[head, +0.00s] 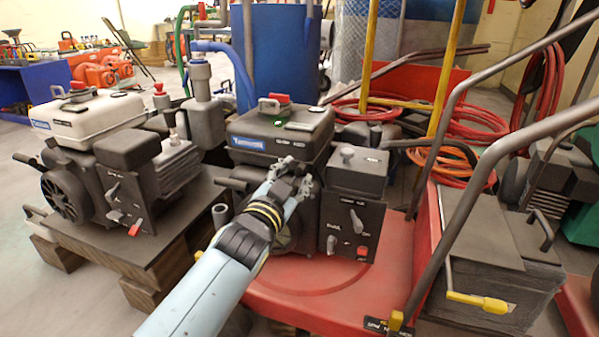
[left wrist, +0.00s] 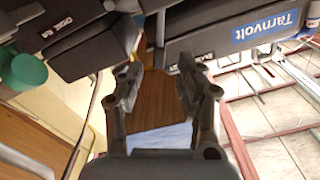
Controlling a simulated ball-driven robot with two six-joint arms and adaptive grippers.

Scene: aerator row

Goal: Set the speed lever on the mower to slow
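The black engine (head: 283,130) with a blue Tarnvolt label stands on a red deck (head: 310,305) in the middle of the head view. Its front panel (head: 352,222) carries small grey levers, one at the lower left (head: 332,243), and a red switch (head: 362,251). The panel lettering is too small to read surely, so I cannot tell which lever sets speed or where it stands. My left gripper (head: 290,184) is in front of the engine, left of the panel. In the left wrist view, its fingers (left wrist: 160,88) are apart with nothing between them. My right gripper is not visible.
A similar white-topped engine (head: 95,120) stands on a pallet at left. Grey handle bars (head: 490,160) rise on the right, near a yellow-handled lever (head: 478,302) by a black box (head: 490,255). Red hoses (head: 470,122) and a yellow pole (head: 447,70) are behind.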

